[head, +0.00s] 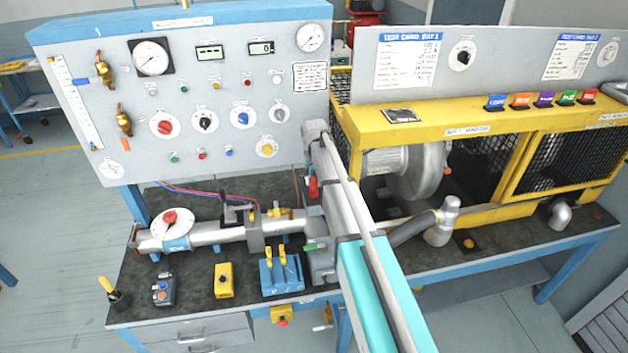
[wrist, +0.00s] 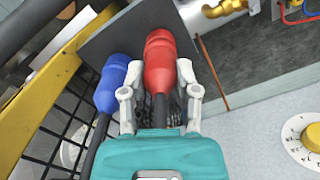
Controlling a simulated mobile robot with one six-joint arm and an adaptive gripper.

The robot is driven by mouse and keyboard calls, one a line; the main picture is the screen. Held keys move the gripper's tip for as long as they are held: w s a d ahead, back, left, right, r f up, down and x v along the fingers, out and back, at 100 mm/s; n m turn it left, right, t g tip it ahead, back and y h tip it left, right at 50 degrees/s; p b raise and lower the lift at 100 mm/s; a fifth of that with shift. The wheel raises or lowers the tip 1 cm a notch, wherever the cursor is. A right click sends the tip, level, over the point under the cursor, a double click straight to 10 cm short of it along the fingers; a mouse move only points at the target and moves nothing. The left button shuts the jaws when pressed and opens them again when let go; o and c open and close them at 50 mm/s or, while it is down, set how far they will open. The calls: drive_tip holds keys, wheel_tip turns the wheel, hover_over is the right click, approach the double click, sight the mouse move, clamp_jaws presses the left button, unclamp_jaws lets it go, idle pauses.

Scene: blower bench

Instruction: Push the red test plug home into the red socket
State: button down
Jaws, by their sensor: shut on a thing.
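The red test plug (wrist: 162,72) is in the wrist view, with a dark cable trailing back from it. My gripper (wrist: 160,98) has one finger on each side of the plug's rear part and is shut on it. The front of the plug lies over a dark grey plate (wrist: 125,38). No red socket can be made out, and I cannot tell whether the plug's front touches anything. In the head view a small red piece (head: 313,187) shows beside my arm, which hides the gripper's tips.
A blue plug (wrist: 113,84) with a cable sits close left of the red one. A yellow frame with black mesh (wrist: 50,125) lies further left. In the head view, the gauge panel (head: 222,165) stands left of my arm and the yellow blower cage (head: 455,130) right.

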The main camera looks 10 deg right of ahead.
drive_tip(key=shift+a+f+b, duration=0.1)
drive_tip(key=shift+f+b, duration=0.2)
idle(0.4)
drive_tip(key=shift+c, duration=1.3)
unclamp_jaws()
drive_tip(key=s+d+n+t, duration=0.1)
drive_tip(key=s+n, duration=0.4)
drive_tip(key=s, duration=2.2)
wheel_tip(320, 180, down, 9)
drive_tip(key=s+b, duration=0.1)
drive_tip(key=b, duration=0.8)
drive_tip(key=shift+s, duration=0.4)
